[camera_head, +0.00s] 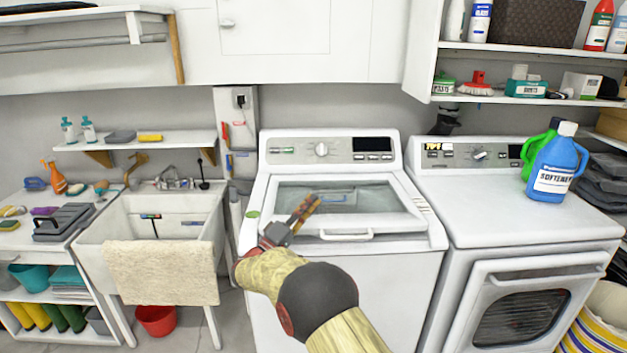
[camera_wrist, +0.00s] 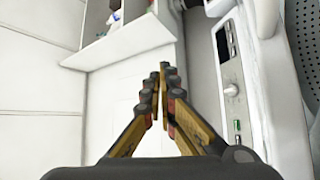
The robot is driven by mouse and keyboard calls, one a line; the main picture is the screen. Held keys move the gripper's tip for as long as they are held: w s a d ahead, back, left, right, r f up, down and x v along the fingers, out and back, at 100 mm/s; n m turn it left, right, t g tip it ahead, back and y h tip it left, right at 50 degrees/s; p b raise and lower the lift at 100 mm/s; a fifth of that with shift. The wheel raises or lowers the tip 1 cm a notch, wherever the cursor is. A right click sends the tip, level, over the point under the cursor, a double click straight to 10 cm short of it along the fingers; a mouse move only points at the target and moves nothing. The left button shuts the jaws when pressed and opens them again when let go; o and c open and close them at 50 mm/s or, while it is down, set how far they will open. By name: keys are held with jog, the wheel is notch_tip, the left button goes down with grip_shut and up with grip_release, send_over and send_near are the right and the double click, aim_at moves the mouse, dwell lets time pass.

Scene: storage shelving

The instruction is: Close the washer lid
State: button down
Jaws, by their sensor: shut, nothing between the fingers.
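The washer (camera_head: 330,280) stands in the middle of the head view. Its white lid (camera_head: 408,222) has a glass window and a handle (camera_head: 347,235) at the front edge. The lid lies low over the washer top; I cannot tell whether it is fully flat or slightly raised. My gripper (camera_head: 311,203) is shut and empty, in front of the lid's left part in the picture; contact cannot be told. In the wrist view my gripper's fingertips (camera_wrist: 164,70) meet, pointing toward the wall, with the washer's control panel (camera_wrist: 229,75) to their right.
A dryer (camera_head: 535,235) stands to the right, with a blue softener jug (camera_head: 553,175) and a green bottle on top. A sink (camera_head: 150,222) with a draped towel (camera_head: 160,272) is at left. A wall shelf (camera_head: 140,141) hangs above it. Upper cabinets (camera_head: 300,40) span the wall.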

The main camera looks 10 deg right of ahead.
aim_at(311, 254)
jog(key=f, duration=0.4)
jog(key=s+f, duration=0.1)
jog(key=f, duration=0.3)
jog(key=s+f, duration=0.1)
jog(key=f, duration=0.4)
jog(key=shift+a+f, duration=0.1)
jog(key=shift+a, duration=0.15)
jog(key=shift+s+f, duration=0.15)
jog(key=shift+f, duration=0.85)
